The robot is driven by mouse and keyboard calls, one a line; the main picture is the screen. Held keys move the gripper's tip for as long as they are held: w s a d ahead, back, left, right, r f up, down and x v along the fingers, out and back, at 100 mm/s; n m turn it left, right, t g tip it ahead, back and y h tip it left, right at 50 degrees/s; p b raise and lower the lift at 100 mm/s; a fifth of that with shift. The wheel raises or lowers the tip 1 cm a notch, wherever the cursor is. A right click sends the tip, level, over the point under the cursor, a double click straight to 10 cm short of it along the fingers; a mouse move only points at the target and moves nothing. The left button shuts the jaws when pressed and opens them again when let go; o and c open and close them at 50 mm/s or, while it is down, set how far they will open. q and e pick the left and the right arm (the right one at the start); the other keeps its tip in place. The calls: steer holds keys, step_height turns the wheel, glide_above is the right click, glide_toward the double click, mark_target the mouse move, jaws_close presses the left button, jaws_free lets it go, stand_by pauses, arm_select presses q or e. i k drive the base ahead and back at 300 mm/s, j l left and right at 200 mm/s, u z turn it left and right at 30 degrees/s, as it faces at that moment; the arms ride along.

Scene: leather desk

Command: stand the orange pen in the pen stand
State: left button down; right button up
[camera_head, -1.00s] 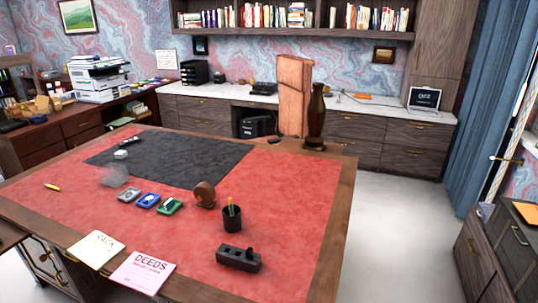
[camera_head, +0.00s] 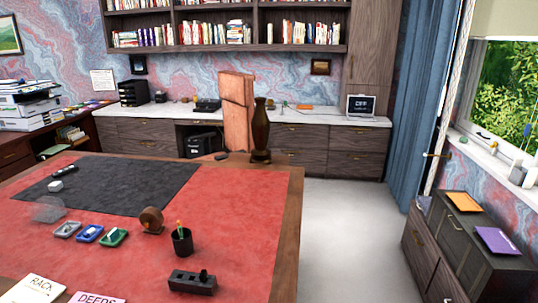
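A black pen cup (camera_head: 182,243) stands upright on the red leather top near the desk's right side. It holds one or more thin items with green and orange showing at the top. They are too small to tell whether one is the orange pen. A dark block-shaped stand (camera_head: 192,282) with a small knob lies in front of the cup; I cannot tell whether it is the pen stand. No separate orange pen shows on the visible desk. Neither gripper is in view.
On the desk (camera_head: 240,225) are several small coloured trays (camera_head: 90,234), a round brown object (camera_head: 151,219), papers (camera_head: 34,289) and a dark mat (camera_head: 115,183). A brown vase (camera_head: 260,130) stands at the far edge. Bare floor (camera_head: 345,230) lies to the right.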

mark_target(187, 281)
steer(key=j+z, duration=0.1)
steer(key=j, duration=1.2)
steer(key=j+z, duration=0.15)
steer(key=j, duration=1.1)
steer(key=k, duration=0.05)
